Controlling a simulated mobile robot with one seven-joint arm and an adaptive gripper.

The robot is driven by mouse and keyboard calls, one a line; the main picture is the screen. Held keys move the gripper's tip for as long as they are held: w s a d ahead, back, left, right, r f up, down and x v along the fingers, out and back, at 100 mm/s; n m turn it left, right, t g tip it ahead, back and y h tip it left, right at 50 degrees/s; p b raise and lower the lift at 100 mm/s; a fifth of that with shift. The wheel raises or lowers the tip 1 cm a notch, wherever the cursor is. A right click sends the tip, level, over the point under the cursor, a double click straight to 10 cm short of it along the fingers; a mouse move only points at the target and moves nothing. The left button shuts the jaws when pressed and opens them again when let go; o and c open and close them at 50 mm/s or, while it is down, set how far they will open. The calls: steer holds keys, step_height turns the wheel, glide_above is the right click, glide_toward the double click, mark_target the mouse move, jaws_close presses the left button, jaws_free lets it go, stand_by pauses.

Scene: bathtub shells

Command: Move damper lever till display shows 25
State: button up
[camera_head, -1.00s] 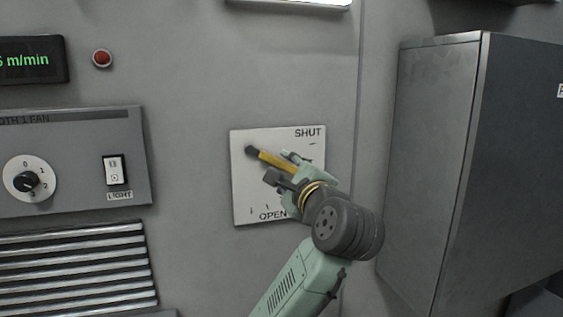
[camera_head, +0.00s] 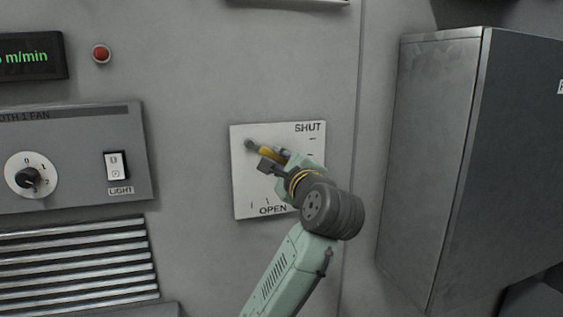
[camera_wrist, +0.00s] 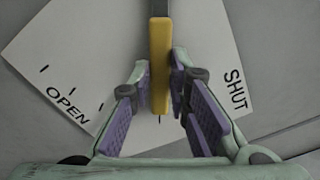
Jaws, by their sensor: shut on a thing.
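The damper lever (camera_head: 268,151) has a yellow grip and a dark pivot at the upper left of a white plate (camera_head: 242,190) marked SHUT at the top and OPEN at the bottom. The lever points right and slightly down, between the two marks. My gripper (camera_head: 273,160) is at the lever and hides its outer end. In the wrist view, the yellow grip (camera_wrist: 160,60) runs between the fingers of my gripper (camera_wrist: 160,98), which are shut on it. The display (camera_head: 30,56) at the far left shows green "m/min"; its number is cut off by the picture edge.
A fan panel (camera_head: 75,150) with a rotary knob (camera_head: 28,178) and a light switch (camera_head: 116,167) is on the left. A red button (camera_head: 101,54) sits above it, a slatted vent (camera_head: 75,262) below. A large grey cabinet (camera_head: 430,160) juts out on the right.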

jaws_close()
stand_by(0.3)
steer(key=m, duration=0.1)
steer(key=a+f+m, duration=0.1)
steer(key=m, duration=0.1)
steer(key=shift+s+a+f+b, duration=0.1)
steer(key=shift+s+f+b, duration=0.05)
steer(key=shift+f+b, duration=0.15)
steer(key=o, duration=0.6)
jaws_free()
